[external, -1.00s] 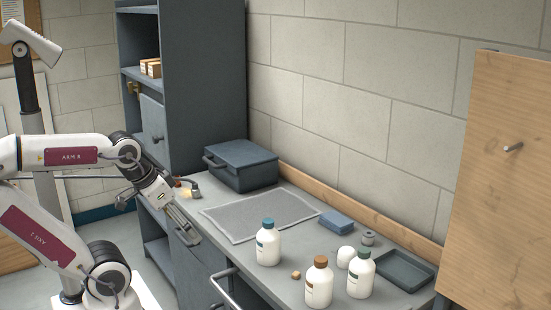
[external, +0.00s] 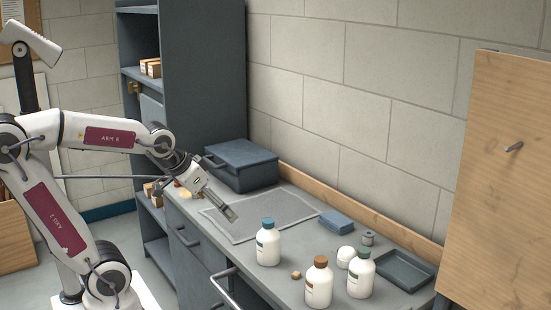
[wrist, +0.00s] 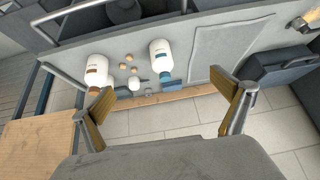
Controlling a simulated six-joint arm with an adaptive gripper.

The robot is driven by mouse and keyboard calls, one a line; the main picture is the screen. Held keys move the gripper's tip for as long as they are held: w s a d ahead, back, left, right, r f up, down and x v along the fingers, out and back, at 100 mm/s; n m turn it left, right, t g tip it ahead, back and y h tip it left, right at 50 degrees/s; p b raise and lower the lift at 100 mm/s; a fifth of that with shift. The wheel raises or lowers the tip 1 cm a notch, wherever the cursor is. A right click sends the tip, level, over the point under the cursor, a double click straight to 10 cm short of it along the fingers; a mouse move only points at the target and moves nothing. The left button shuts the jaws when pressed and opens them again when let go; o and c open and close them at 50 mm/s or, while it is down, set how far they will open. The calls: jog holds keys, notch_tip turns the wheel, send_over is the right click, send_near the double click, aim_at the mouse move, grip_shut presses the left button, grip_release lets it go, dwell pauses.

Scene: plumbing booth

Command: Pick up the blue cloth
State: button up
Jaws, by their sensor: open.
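The blue cloth (external: 336,222) is a small folded block lying on the grey counter near the wooden strip along the wall. It lies just right of the grey mat. In the wrist view a blue piece (wrist: 173,86), likely this cloth, shows beside the bottle with the blue cap, partly hidden by it. My gripper (external: 230,213) is above the mat, left of the cloth and well apart from it. Its two fingers (wrist: 165,84) are spread in the wrist view with nothing between them.
A blue-capped bottle (external: 268,243) stands in front of the mat. Brown-capped (external: 319,283) and green-capped (external: 361,274) bottles stand farther right. A dark tray (external: 405,270) lies at the right, a toolbox (external: 241,164) at the back left. The mat (external: 275,212) is bare.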

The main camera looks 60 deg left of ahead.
jog(key=w+a+f+t, duration=0.1)
jog(key=w+f, duration=0.2)
jog(key=w, duration=0.8)
jog(key=w+a+f+t, duration=0.1)
jog(key=w+f+t, duration=0.15)
jog(key=w, duration=0.75)
jog(key=w+a+f, duration=0.2)
jog(key=w+f, duration=0.1)
jog(key=w, duration=0.8)
jog(key=t, duration=0.2)
send_near(336, 218)
jog(key=shift+w+a, duration=0.45)
jog(key=shift+w, duration=0.2)
jog(key=shift+w+f, duration=0.45)
jog(key=shift+f, duration=0.1)
jog(key=shift+x, duration=1.3)
jog(key=shift+w+d, duration=0.1)
jog(key=shift+d+x, duration=0.1)
jog(key=shift+x, duration=0.65)
jog(key=shift+d+x, duration=0.15)
jog(key=shift+x, duration=1.6)
